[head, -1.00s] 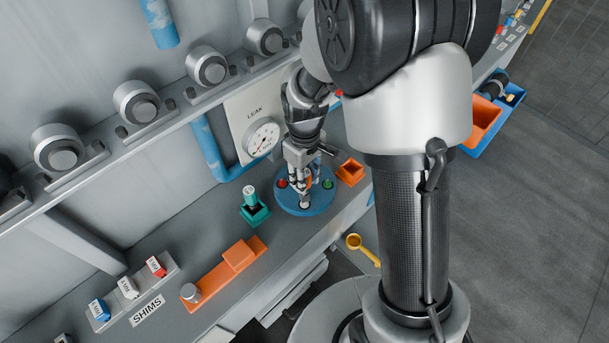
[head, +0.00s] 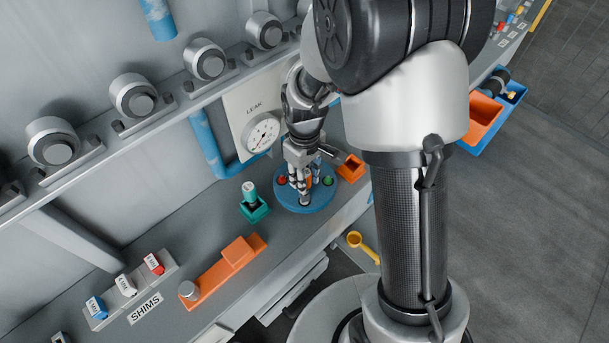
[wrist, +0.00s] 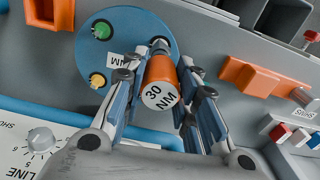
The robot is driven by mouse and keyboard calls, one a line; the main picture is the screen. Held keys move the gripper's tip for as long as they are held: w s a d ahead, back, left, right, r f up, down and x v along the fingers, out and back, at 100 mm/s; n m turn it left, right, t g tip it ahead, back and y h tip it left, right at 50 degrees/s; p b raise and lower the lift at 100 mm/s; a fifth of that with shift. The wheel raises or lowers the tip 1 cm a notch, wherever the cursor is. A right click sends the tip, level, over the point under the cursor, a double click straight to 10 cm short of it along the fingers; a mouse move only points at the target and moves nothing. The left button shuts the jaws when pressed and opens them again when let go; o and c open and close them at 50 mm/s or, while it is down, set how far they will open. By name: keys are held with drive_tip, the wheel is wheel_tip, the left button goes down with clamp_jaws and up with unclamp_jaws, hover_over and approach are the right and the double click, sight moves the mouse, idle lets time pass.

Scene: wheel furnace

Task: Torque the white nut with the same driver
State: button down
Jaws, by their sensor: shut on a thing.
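My gripper (wrist: 158,68) is shut on an orange driver marked 30 NM (wrist: 160,96), with one finger on each side. The driver's labelled end faces the wrist camera. In the head view my gripper (head: 302,186) points down over the blue round plate (head: 291,205), near its front part. In the wrist view the plate (wrist: 135,25) carries a green nut (wrist: 101,30) and a yellow nut (wrist: 97,80). A red nut (head: 282,181) shows on it in the head view. I cannot make out the white nut; the driver and fingers cover the spot below the tip.
A teal holder (head: 256,211) with a green-and-white piece stands left of the plate. A small orange bin (head: 351,167) stands close on the right. The leak gauge (head: 263,132) is behind. An orange block stand (head: 222,272) and the shims rack (head: 128,290) lie further left.

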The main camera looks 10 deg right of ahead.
drive_tip(key=shift+f+b, duration=0.35)
drive_tip(key=shift+f, duration=0.15)
drive_tip(key=c, duration=1.2)
unclamp_jaws()
wheel_tip(320, 180, up, 12)
drive_tip(key=shift+r, duration=0.1)
drive_tip(key=s+d+r+m+t, duration=0.1)
drive_tip(key=s+r+m, duration=0.1)
drive_tip(key=s, duration=0.4)
drive_tip(key=s+d+r+m+t, duration=0.1)
drive_tip(key=s+r+m+t, duration=0.1)
drive_tip(key=s+r, duration=0.3)
drive_tip(key=s+r+m+t, duration=0.1)
drive_tip(key=s+r+m, duration=0.1)
drive_tip(key=s, duration=0.7)
drive_tip(key=shift+d+r+m+t, duration=0.3)
drive_tip(key=shift+d+r, duration=0.1)
drive_tip(key=shift+r, duration=0.3)
